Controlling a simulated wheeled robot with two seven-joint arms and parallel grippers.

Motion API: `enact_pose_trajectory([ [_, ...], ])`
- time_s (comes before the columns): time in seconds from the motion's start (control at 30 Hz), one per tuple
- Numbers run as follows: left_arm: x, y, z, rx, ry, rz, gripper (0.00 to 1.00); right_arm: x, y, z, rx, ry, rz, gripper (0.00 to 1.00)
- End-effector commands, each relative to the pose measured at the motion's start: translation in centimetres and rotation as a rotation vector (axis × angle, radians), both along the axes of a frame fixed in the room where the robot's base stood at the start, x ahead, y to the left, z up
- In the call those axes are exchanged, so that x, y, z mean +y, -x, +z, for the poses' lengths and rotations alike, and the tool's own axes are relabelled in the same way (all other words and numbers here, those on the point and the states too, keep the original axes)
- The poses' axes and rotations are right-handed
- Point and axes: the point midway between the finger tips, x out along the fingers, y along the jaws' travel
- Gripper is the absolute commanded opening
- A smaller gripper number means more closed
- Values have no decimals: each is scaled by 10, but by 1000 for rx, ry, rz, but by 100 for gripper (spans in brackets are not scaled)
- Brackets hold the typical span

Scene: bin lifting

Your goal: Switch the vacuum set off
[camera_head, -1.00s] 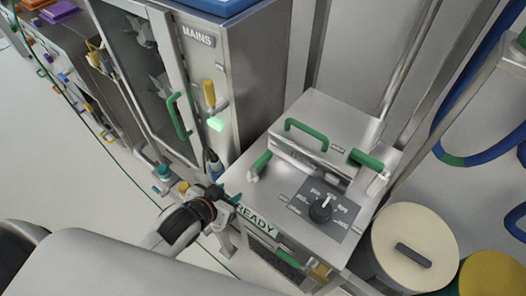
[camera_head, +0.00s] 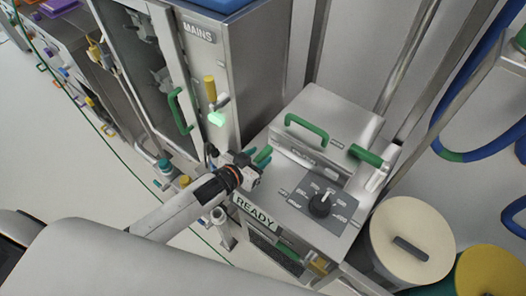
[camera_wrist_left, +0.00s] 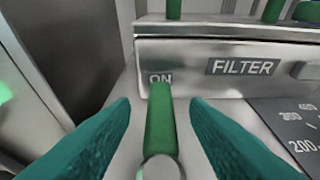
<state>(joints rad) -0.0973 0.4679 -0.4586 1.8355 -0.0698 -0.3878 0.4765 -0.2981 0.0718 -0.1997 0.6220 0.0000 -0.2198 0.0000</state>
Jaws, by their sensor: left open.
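The vacuum set (camera_head: 340,105) is a steel unit with a READY plate (camera_head: 254,212) on its front edge. A green-gripped lever (camera_wrist_left: 161,120) stands on its left side, its tip by the word ON in the left wrist view. A FILTER label (camera_wrist_left: 242,67) is to the right of ON. My left gripper (camera_head: 259,156) is open, with its teal fingers on either side of the lever. Gaps show between lever and fingers in the left wrist view (camera_wrist_left: 159,112). In the head view the gripper partly hides this lever. My right gripper is out of view.
A black dial (camera_head: 320,204), a green top handle (camera_head: 306,128) and a second green lever (camera_head: 366,155) are on the unit. The MAINS cabinet (camera_head: 232,80) with its lit green lamp (camera_head: 217,119) stands close at left. A cream-lidded drum (camera_head: 412,225) stands at right.

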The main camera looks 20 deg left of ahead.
Motion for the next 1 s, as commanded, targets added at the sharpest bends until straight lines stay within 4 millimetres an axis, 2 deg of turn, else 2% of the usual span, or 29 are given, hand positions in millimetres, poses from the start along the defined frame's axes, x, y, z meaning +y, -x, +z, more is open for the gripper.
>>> enact_pose_trajectory([
  [0.03,-3,-8,-2,-1,1,1,42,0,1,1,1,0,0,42],
  [0.2,-8,-21,-9,0,1,0,42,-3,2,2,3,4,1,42],
  [0.57,-10,-26,-12,0,0,0,42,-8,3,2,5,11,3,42],
  [0.67,-10,-25,-12,1,0,0,29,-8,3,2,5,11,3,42],
  [0.83,-10,-25,-12,1,0,0,1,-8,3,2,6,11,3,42],
  [1.0,-9,-25,-12,1,0,0,0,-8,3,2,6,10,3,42],
])
